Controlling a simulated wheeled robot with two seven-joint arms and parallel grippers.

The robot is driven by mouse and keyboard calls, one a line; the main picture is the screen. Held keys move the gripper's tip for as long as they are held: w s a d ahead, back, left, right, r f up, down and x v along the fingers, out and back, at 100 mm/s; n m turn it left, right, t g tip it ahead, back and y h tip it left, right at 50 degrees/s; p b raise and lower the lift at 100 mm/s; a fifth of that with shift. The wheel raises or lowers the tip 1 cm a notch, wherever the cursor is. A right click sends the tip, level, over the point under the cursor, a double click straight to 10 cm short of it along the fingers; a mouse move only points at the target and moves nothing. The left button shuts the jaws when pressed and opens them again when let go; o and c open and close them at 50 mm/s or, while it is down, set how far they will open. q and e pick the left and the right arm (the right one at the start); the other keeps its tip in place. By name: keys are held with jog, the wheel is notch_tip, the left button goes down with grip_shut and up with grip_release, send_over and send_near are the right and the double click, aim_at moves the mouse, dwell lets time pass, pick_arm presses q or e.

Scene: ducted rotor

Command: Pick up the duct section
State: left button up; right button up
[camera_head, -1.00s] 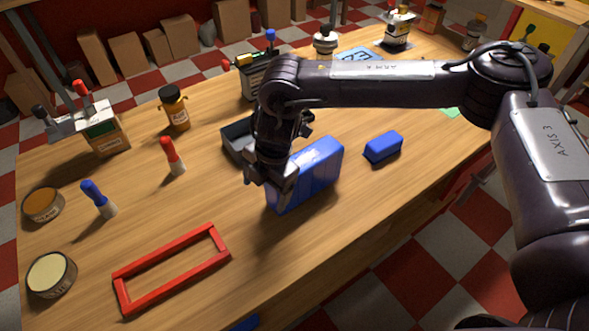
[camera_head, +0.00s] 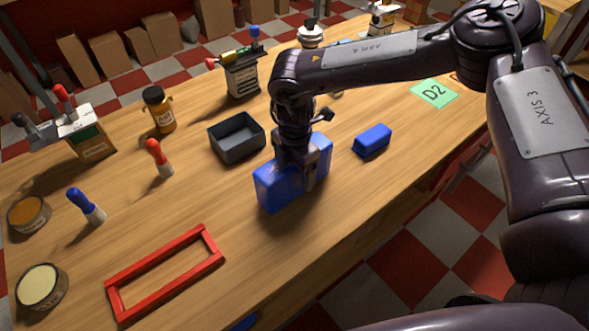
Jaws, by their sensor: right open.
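A large blue box-shaped block (camera_head: 277,190) stands on the wooden table near the middle; no label tells whether it is the duct section. My right gripper (camera_head: 303,178) points down over it, with a finger against or close in front of its near face. The jaws are open; the far finger is hidden behind the block and the wrist, so I cannot tell whether they touch it. A red rectangular open frame (camera_head: 165,274) lies flat at the front left. A smaller blue block (camera_head: 372,140) lies to the right of the gripper. My left gripper is out of view.
A grey open tray (camera_head: 237,139) sits just behind the large block. A red-capped marker (camera_head: 159,158), a blue-capped marker (camera_head: 87,206), an amber bottle (camera_head: 159,109) and two round tins stand left. A green D2 card (camera_head: 433,93) lies right. Table between frame and block is clear.

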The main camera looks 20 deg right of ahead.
jog(key=shift+f, duration=0.1)
jog(key=shift+c, duration=0.3)
jog(key=c, duration=1.1)
